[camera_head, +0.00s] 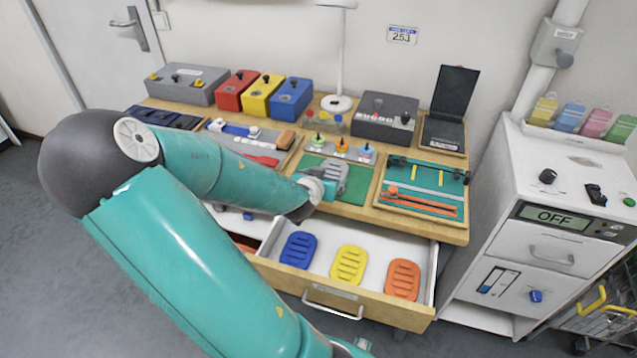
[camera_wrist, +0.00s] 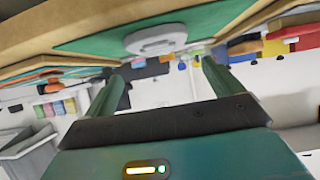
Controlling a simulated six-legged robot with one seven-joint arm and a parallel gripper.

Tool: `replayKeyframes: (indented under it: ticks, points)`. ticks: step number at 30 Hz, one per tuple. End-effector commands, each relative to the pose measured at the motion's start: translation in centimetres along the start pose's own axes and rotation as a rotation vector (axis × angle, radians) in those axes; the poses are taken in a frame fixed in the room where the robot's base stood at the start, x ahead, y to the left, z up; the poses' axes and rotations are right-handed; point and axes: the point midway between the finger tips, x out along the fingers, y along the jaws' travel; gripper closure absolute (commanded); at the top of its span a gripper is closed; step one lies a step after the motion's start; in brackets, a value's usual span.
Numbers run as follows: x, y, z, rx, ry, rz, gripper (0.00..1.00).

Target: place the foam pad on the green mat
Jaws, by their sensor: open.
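A grey slotted foam pad (camera_head: 335,174) lies on the green mat (camera_head: 354,190) on the bench top, inside the mat's edges. In the wrist view the pad (camera_wrist: 156,40) shows as a pale oval against the green mat (camera_wrist: 88,46). My gripper (camera_wrist: 163,70) is open, with a finger on each side and nothing held between them. The pad lies beyond the fingertips, apart from them as far as I can see. In the head view my arm's end covers the near left part of the mat, and my fingers cannot be made out.
The open drawer (camera_head: 327,288) below holds a blue pad (camera_head: 298,250), a yellow pad (camera_head: 348,265) and an orange pad (camera_head: 403,279). A tool tray (camera_head: 428,186) is right of the mat. Knobbed stands (camera_head: 341,150) are behind it. A white cabinet (camera_head: 560,215) stands at the right.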

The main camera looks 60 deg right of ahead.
Motion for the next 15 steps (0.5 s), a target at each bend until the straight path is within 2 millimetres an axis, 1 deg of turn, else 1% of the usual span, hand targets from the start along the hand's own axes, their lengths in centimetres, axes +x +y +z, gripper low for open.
replayKeyframes:
  ticks: [1, 6, 12, 15]
  points:
    - [-0.7, -0.2, 0.0, 0.000, 0.000, -0.004, 0.08]
    - [-2.6, -0.1, 0.1, 0.000, -0.001, -0.004, 0.08]
    - [-4.2, -0.1, 0.0, -0.002, 0.000, -0.002, 0.08]
    - [-4.7, -0.1, 0.0, 0.000, 0.000, -0.002, 0.08]
